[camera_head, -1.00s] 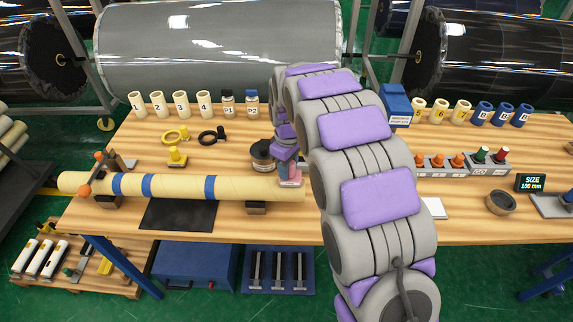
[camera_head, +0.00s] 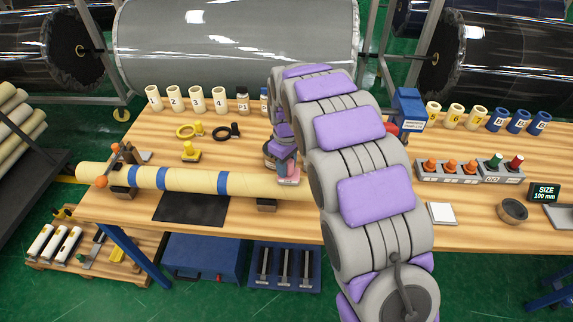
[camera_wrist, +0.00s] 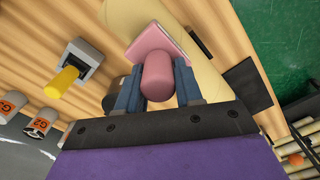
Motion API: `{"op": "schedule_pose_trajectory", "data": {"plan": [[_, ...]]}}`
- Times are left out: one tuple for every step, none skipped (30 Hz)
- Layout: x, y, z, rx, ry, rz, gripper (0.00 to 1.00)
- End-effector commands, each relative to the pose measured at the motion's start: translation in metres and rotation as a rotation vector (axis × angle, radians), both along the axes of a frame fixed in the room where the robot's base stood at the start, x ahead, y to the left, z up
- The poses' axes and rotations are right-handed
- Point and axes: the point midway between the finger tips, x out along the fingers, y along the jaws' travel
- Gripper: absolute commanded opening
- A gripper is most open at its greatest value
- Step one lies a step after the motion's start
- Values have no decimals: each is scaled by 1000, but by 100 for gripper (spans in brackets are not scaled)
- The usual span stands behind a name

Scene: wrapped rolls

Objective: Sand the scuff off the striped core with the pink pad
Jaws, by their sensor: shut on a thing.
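The striped core (camera_head: 196,182) is a long pale-yellow tube with blue bands, lying along the front of the bench on dark rests. In the wrist view, the core (camera_wrist: 203,75) runs behind the pad. My gripper (camera_head: 287,165) is over the core's right part. In the wrist view, my gripper (camera_wrist: 158,90) is shut on the pink pad's rounded handle. The pink pad (camera_wrist: 158,38) overlaps the core there; I cannot tell whether they touch. The pad (camera_head: 289,181) also shows small in the head view. I see no scuff; my arm hides the core's right end.
A clamp with orange knobs (camera_head: 115,160) stands at the core's left end. A black mat (camera_head: 190,208) lies under the core. A dark can (camera_head: 270,157) stands close behind my gripper. Numbered cream cups (camera_head: 197,99) line the back. The front right has some bare wood.

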Motion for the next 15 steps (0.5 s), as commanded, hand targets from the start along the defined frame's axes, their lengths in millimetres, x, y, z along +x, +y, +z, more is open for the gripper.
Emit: {"op": "schedule_pose_trajectory", "data": {"plan": [[0, 0, 7, 1, -2, 0, 11], [0, 0, 9, 1, -2, 0, 11], [0, 0, 13, 1, -2, 0, 11], [0, 0, 16, 1, -2, 0, 11], [0, 0, 19, 1, -2, 0, 11], [0, 0, 23, 0, -1, 0, 11], [0, 0, 25, 1, -1, 0, 11], [0, 0, 28, 1, -1, 0, 11], [0, 0, 32, 1, -1, 0, 11], [0, 0, 34, 1, -1, 0, 11], [0, 0, 37, 1, -1, 0, 11], [0, 0, 41, 1, -1, 0, 11], [0, 0, 43, 1, -1, 0, 11], [0, 0, 46, 2, -1, 0, 11], [0, 0, 50, 1, -2, 0, 11]]}}
